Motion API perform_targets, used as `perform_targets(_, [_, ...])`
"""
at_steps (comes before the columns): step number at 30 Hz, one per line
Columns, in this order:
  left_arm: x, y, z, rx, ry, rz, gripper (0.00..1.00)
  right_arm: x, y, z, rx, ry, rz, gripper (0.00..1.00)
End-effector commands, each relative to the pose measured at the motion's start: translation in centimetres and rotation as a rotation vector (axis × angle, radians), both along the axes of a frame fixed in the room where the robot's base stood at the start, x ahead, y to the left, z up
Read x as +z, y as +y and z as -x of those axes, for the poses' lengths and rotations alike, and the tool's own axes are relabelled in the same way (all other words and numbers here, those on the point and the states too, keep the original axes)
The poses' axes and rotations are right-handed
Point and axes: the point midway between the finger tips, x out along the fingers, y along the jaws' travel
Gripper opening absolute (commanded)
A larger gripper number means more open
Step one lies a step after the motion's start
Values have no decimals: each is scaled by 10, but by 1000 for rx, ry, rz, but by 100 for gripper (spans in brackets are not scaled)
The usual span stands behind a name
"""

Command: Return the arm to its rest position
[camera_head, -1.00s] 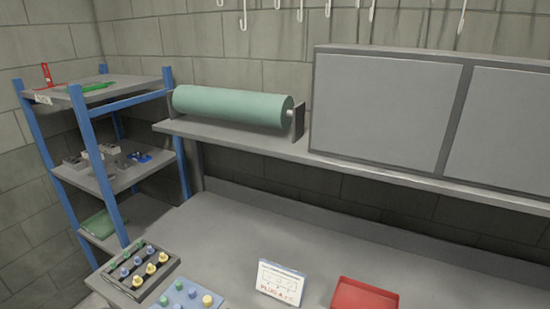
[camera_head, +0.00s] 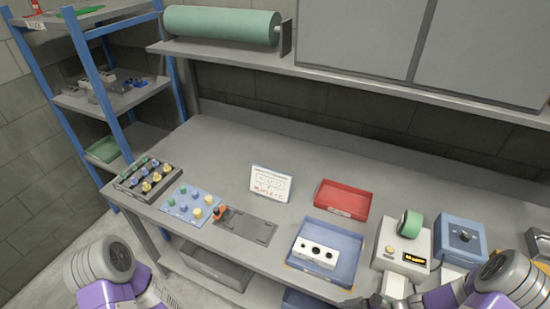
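My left arm (camera_head: 105,275), grey and purple, shows at the bottom left, in front of the table. Its gripper is below the picture edge. My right arm (camera_head: 505,280) shows at the bottom right and reaches leftward along the lower edge, in front of the bench devices. I can make out no fingers of the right gripper; its end is cut off by the edge. I see nothing held by either arm.
The grey bench (camera_head: 225,150) holds a knob rack (camera_head: 148,180), a blue knob board (camera_head: 190,205), a sign card (camera_head: 270,183), a red tray (camera_head: 343,200), a blue tray (camera_head: 340,232) with a white block (camera_head: 315,254), and a device with a green roll (camera_head: 410,223). Blue-framed shelves (camera_head: 95,75) stand left.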

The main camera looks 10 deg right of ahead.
Motion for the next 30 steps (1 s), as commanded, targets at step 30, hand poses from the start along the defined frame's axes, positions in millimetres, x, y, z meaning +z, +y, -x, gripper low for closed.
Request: perform_targets(30, [-27, 0, 1, -1, 2, 0, 0, -120, 151, 8, 1219, -796, 629, 90])
